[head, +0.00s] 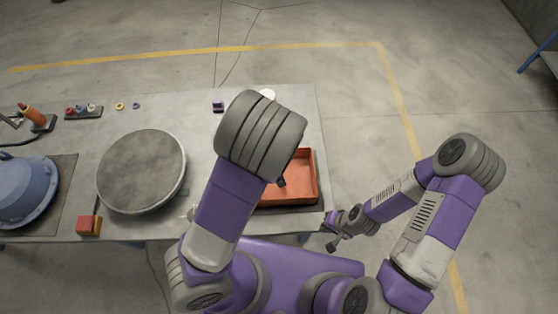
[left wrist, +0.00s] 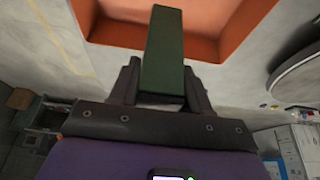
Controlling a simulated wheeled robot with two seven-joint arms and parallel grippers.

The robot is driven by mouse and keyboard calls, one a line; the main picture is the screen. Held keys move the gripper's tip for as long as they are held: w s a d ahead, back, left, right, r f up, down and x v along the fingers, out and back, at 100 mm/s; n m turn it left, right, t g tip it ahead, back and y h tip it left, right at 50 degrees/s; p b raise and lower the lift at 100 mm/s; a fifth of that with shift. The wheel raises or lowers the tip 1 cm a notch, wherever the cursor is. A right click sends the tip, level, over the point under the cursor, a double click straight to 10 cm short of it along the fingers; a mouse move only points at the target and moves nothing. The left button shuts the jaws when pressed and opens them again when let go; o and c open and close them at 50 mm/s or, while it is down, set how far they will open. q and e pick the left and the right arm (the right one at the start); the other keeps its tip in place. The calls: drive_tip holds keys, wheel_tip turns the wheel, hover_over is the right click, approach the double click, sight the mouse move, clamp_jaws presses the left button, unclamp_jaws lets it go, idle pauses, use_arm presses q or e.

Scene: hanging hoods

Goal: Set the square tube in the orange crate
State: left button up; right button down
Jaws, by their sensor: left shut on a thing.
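The square tube (left wrist: 163,50) is a dark green, straight-sided bar in the left wrist view. My left gripper (left wrist: 162,85) is shut on it, with one finger on each side. The tube's far end shows against the orange crate (left wrist: 225,22); how far apart they are I cannot tell. In the head view the orange crate (head: 303,192) stands at the table's right end, partly hidden by my left arm. A small dark piece shows at the arm's edge over the crate; I cannot tell what it is. My right gripper (head: 335,236) hangs off the table's right edge, its jaws unclear.
A large grey round lid (head: 141,170) lies left of my left arm. A blue hood (head: 25,190) is at the far left. A red and yellow block (head: 89,225) sits at the front edge. Small rings and a dark block (head: 218,106) lie at the back.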

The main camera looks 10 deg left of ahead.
use_arm(q)
drive_tip(key=f, duration=0.3)
drive_tip(key=f+b, duration=0.1)
drive_tip(key=f, duration=0.1)
drive_tip(key=shift+s, duration=0.35)
drive_tip(key=shift+w+f, duration=0.1)
drive_tip(key=shift+f, duration=0.55)
wheel_tip(320, 180, down, 3)
drive_tip(key=shift+f+b, duration=0.1)
drive_tip(key=shift+b, duration=0.2)
drive_tip(key=shift+w+f, duration=0.1)
drive_tip(key=shift+f, duration=0.1)
